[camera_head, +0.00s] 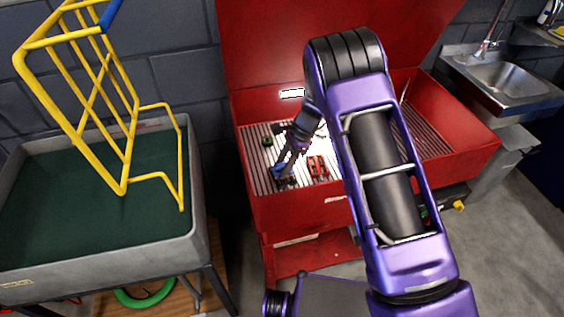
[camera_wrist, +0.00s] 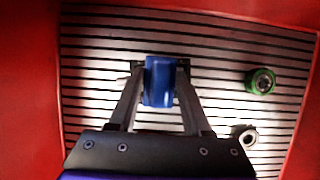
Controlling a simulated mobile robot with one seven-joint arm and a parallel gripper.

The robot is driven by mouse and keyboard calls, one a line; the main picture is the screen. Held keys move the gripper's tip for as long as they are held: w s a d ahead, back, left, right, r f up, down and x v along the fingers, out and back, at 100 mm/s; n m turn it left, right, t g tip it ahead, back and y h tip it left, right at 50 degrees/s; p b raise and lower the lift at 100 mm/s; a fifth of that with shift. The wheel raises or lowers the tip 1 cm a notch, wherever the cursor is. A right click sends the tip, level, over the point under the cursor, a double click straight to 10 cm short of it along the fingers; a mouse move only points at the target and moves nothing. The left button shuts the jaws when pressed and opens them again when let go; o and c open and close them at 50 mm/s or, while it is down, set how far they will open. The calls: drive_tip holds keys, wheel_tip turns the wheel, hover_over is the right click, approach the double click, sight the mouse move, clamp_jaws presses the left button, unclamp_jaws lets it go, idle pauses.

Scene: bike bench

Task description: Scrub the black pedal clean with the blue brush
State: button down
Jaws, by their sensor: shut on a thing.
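My gripper (camera_head: 281,169) reaches down into the red wash bin and is shut on the blue brush (camera_wrist: 159,82). In the wrist view the brush sits between the two fingertips (camera_wrist: 160,76), over the slatted floor. In the head view the blue brush (camera_head: 277,171) shows at the fingertips, just above a dark object (camera_head: 287,183) that looks like the black pedal. In the wrist view the brush and fingers hide most of what is under them; only small dark edges show beside the fingertips. I cannot tell whether the bristles touch the pedal.
A green-rimmed round part (camera_wrist: 261,81) and a silver ring (camera_wrist: 246,136) lie on the slats. In the head view a red part (camera_head: 318,166) lies right of my gripper. The red bin's walls (camera_head: 300,212) enclose the area. A yellow rack (camera_head: 125,180) stands in a grey tub at left.

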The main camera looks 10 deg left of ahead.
drive_tip(key=shift+s+d, duration=0.3)
drive_tip(key=shift+s, duration=0.4)
drive_tip(key=shift+s+d, duration=0.3)
drive_tip(key=shift+s, duration=0.35)
drive_tip(key=shift+w+a, duration=0.3)
drive_tip(key=shift+w, duration=0.3)
drive_tip(key=shift+w+a, duration=0.3)
drive_tip(key=shift+w, duration=0.35)
drive_tip(key=shift+w+a, duration=0.3)
drive_tip(key=shift+w, duration=0.3)
drive_tip(key=shift+s+d+p, duration=0.1)
drive_tip(key=shift+s+d, duration=0.2)
drive_tip(key=shift+s, duration=0.3)
drive_tip(key=shift+s+d+p, duration=0.1)
drive_tip(key=shift+s+d, duration=0.2)
drive_tip(key=shift+s, duration=0.35)
drive_tip(key=shift+s+d+p, duration=0.1)
drive_tip(key=shift+s+d, duration=0.2)
drive_tip(key=shift+s, duration=0.3)
drive_tip(key=shift+w, duration=0.15)
drive_tip(key=shift+w+a+b, duration=0.15)
drive_tip(key=shift+w+a, duration=0.3)
drive_tip(key=shift+w, duration=0.4)
drive_tip(key=shift+w+a+b, duration=0.15)
drive_tip(key=shift+w+a, duration=0.3)
drive_tip(key=shift+w, duration=0.4)
